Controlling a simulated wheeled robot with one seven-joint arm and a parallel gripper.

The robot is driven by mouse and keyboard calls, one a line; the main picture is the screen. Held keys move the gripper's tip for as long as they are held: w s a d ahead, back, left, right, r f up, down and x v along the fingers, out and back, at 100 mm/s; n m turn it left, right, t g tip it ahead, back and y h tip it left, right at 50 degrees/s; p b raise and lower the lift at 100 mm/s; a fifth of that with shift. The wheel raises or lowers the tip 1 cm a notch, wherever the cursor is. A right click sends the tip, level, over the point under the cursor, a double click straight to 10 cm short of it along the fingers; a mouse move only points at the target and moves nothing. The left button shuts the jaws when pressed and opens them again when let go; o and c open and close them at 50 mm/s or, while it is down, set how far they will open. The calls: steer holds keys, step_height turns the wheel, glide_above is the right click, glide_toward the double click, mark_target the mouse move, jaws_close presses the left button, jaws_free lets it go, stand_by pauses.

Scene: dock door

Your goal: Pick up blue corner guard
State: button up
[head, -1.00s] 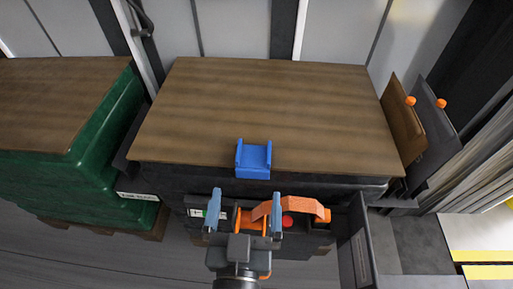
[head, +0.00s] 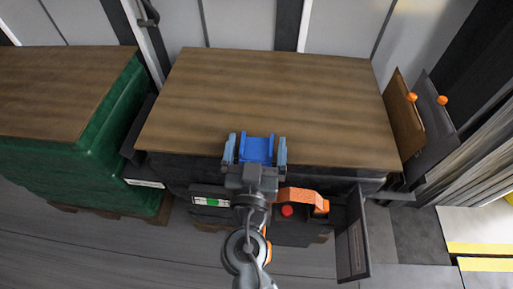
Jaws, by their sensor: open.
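The blue corner guard (head: 258,148) sits at the front edge of the wooden board on top of the dark wrapped load, near the middle of the head view. My gripper (head: 255,152) is open, with one finger on the left side of the guard and one on the right. The gripper's body covers the guard's lower front part. I cannot tell whether the fingers touch it.
The wooden top (head: 270,95) is otherwise bare. A green wrapped load (head: 110,140) with a wooden top stands at left. An orange handle (head: 300,197) and a red button (head: 287,211) are below the front edge. Upright panels with orange knobs (head: 442,100) stand at right.

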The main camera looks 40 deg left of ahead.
steer(key=shift+c, duration=0.4)
steer(key=c, duration=0.9)
